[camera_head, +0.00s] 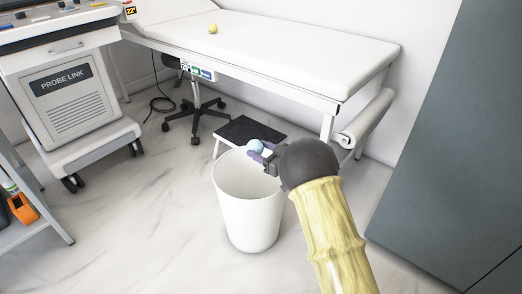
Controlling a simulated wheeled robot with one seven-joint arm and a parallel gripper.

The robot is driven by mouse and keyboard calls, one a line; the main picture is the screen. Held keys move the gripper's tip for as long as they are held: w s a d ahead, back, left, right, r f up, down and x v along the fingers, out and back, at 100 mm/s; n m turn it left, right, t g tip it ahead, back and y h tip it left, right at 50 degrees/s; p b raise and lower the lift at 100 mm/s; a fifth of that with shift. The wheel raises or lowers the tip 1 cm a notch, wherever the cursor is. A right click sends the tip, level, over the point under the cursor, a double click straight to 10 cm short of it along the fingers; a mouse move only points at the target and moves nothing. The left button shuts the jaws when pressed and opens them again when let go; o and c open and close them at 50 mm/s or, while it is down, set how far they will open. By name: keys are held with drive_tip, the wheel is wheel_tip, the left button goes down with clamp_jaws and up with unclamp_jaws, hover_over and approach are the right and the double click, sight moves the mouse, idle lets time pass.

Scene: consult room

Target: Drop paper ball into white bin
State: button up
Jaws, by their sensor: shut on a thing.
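The white bin (250,212) stands upright on the marble floor in the middle of the view, its open top facing up. My gripper (257,150) reaches in from the lower right and is at the bin's far right rim in the picture. My arm hides part of the bin's right rim.
A white exam table (290,45) with a yellow ball (213,28) on it stands behind. A black-topped step stool (243,130) is just behind the bin. A machine cart (70,100) is at left, a grey cabinet (455,140) at right. Floor left of the bin is clear.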

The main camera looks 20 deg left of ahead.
drive_tip(key=shift+f+b, duration=1.6)
drive_tip(key=shift+f, duration=0.6)
drive_tip(key=o, duration=1)
drive_tip(key=p+v, duration=0.8)
drive_tip(key=v, duration=0.9)
drive_tip(key=shift+d, duration=0.3)
